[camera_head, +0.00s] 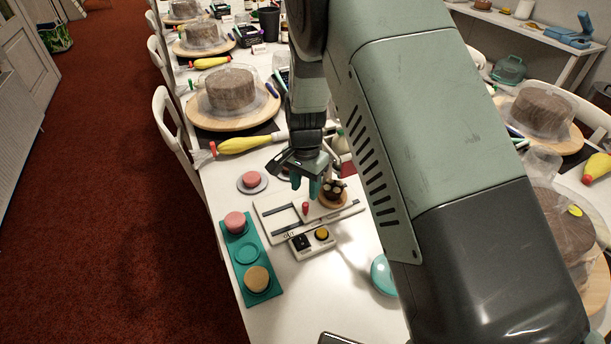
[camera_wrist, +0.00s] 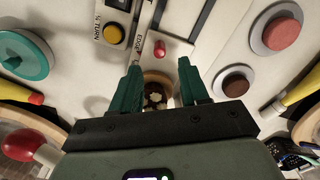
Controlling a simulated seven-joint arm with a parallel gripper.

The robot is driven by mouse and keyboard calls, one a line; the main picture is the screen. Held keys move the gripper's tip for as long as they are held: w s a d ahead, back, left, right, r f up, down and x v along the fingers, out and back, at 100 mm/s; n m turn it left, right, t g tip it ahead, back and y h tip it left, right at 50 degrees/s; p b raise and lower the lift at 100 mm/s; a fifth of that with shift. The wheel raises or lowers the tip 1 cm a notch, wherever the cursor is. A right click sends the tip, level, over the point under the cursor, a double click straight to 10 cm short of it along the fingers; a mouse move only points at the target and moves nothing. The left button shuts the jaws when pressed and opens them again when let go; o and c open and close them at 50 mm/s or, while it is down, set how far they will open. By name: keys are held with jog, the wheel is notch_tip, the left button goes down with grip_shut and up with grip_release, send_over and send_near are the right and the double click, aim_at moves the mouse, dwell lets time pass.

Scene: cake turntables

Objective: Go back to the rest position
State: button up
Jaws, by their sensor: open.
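My gripper (camera_head: 305,186) is over the work table, fingers pointing down. In the wrist view my gripper (camera_wrist: 160,85) has its two teal fingers spread apart with nothing gripped. A small dark brown cake with light topping (camera_head: 335,186) sits on a round wooden disc on the white slide device (camera_head: 272,209). In the wrist view the small cake (camera_wrist: 155,97) shows between and beyond the fingers, partly hidden by my gripper body. A red knob (camera_head: 306,207) stands on the slide device, close to the fingertips.
A box with a yellow button (camera_head: 321,233) stands in front of the slide device. A teal tray (camera_head: 246,254) holds a pink and a tan cake, middle recess empty. A pink cake (camera_head: 252,179) sits on a plate. Covered cakes (camera_head: 229,92) and a piping bag (camera_head: 245,144) lie behind.

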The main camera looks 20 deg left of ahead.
aim_at(305, 204)
notch_tip(305, 204, down, 6)
jog(key=shift+f, duration=0.1)
jog(key=shift+c, duration=0.2)
grip_shut()
jog(key=shift+s+a+r, duration=0.2)
jog(key=shift+s+a, duration=3.35)
jog(key=shift+a, duration=0.05)
jog(key=shift+s+a, duration=0.15)
grip_release()
jog(key=shift+o, duration=0.2)
jog(key=shift+d, duration=0.2)
